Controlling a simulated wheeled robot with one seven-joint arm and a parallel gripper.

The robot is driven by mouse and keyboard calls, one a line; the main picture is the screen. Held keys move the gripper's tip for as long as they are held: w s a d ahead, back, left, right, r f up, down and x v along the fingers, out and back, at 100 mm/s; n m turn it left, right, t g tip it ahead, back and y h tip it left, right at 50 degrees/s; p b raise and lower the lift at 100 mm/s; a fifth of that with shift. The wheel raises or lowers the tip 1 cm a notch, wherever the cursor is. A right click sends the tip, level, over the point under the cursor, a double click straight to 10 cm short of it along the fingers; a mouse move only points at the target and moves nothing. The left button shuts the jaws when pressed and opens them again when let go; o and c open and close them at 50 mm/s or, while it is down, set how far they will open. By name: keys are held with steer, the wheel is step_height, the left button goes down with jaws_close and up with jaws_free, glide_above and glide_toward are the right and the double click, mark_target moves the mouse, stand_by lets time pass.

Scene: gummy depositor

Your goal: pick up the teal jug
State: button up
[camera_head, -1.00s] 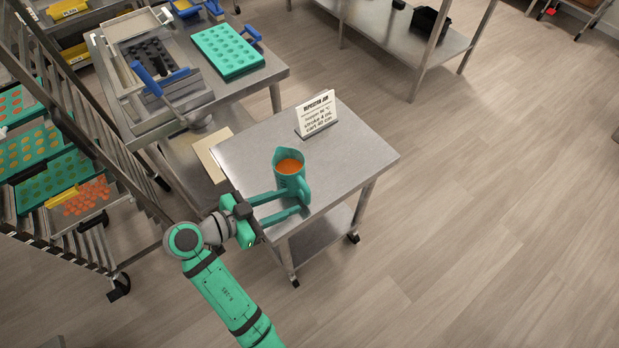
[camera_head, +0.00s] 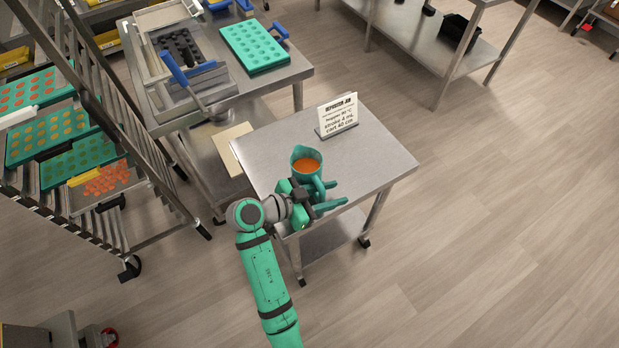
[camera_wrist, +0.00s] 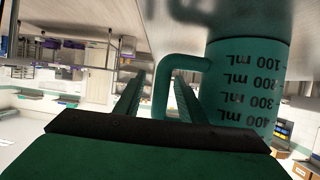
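The teal jug (camera_head: 304,153) stands upright on the small steel cart (camera_head: 375,155), with orange liquid inside. In the wrist view its body (camera_wrist: 245,80), marked in mL, fills the upper right. Its handle (camera_wrist: 180,62) curves to the left of the body. My gripper (camera_head: 338,193) is low at the near side of the jug, its fingers pointing right. In the wrist view the two fingers (camera_wrist: 160,90) are apart, and the handle shows between them with gaps visible. Contact is not clear.
A sign card (camera_head: 338,113) stands behind the jug on the cart. A larger steel table (camera_head: 290,75) with a teal mould (camera_head: 254,46) is at the back left. A tray rack (camera_head: 110,110) stands at the left. The floor at right is clear.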

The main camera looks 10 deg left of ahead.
steer(key=shift+w+d+f, duration=0.1)
steer(key=shift+w+d, duration=0.05)
steer(key=shift+d, duration=0.05)
jaws_close()
stand_by(1.3)
